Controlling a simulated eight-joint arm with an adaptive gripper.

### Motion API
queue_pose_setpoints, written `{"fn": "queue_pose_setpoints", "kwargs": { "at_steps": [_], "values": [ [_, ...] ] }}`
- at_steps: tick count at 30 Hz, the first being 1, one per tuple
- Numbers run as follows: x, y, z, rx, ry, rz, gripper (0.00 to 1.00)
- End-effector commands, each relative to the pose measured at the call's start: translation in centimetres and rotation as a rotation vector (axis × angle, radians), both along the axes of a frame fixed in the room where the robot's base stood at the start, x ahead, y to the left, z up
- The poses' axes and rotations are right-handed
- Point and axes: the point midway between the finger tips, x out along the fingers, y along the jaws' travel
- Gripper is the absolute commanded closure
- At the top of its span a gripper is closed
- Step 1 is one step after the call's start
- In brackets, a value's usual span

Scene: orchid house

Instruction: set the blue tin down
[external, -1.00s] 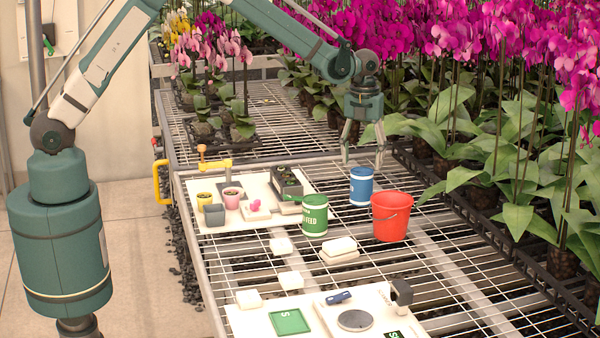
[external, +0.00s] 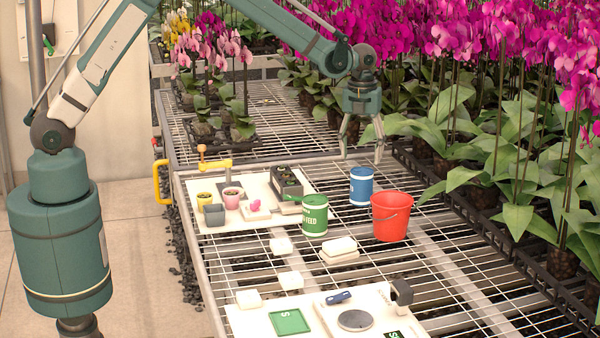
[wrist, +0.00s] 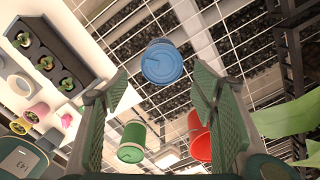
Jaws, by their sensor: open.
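The blue tin (external: 361,187) stands upright on the wire bench, between the green tin (external: 315,215) and the red bucket (external: 392,215). My gripper (external: 362,157) is open and empty above the blue tin, with its fingertips apart from it. In the wrist view the blue tin's lid (wrist: 162,62) shows ahead of and between the open fingers (wrist: 160,85).
A white board with small pots (external: 232,194) and a dark planter (external: 287,183) lies to the left. White blocks (external: 340,250) and a board with a round plate (external: 355,320) are nearer the front. Orchids (external: 500,130) crowd the right. Bare mesh lies between.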

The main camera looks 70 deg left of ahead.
Motion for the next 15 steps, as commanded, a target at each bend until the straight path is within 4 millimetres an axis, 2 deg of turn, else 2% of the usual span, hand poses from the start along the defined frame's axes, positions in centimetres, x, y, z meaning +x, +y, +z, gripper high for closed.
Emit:
{"fn": "queue_pose_setpoints", "kwargs": {
  "at_steps": [7,15],
  "values": [
    [-2.2,-0.4,4.0,-0.002,-0.035,0.119,0.42],
    [-5.8,-1.0,9.2,-0.012,-0.087,0.304,0.42]
  ]
}}
